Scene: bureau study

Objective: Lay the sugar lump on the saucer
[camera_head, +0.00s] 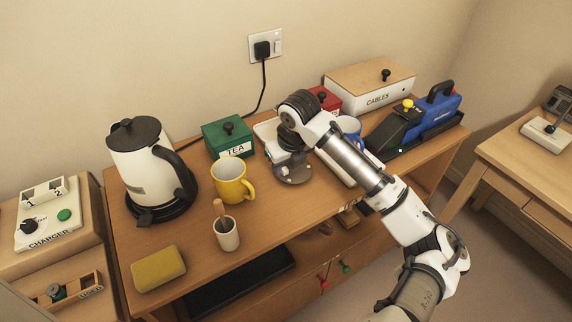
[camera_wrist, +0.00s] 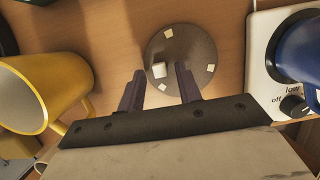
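The saucer is a round grey-brown disc (camera_wrist: 187,48) on the wooden top, with three small pale squares near its rim. It also shows in the head view (camera_head: 293,179), partly hidden by my arm. The sugar lump (camera_wrist: 158,70), a small white cube, appears on the saucer, left of its middle and inside the rim. My gripper (camera_wrist: 159,68) is open above the saucer. The lump appears between the fingertips, with a gap on each side.
A yellow mug (camera_head: 231,182) stands left of the saucer. A blue mug (camera_wrist: 302,52) stands on a white appliance (camera_wrist: 262,22) to its right. A green tea box (camera_head: 228,139) is behind. A cup with a stick (camera_head: 227,234), a sponge (camera_head: 158,268) and a kettle (camera_head: 140,166) are left.

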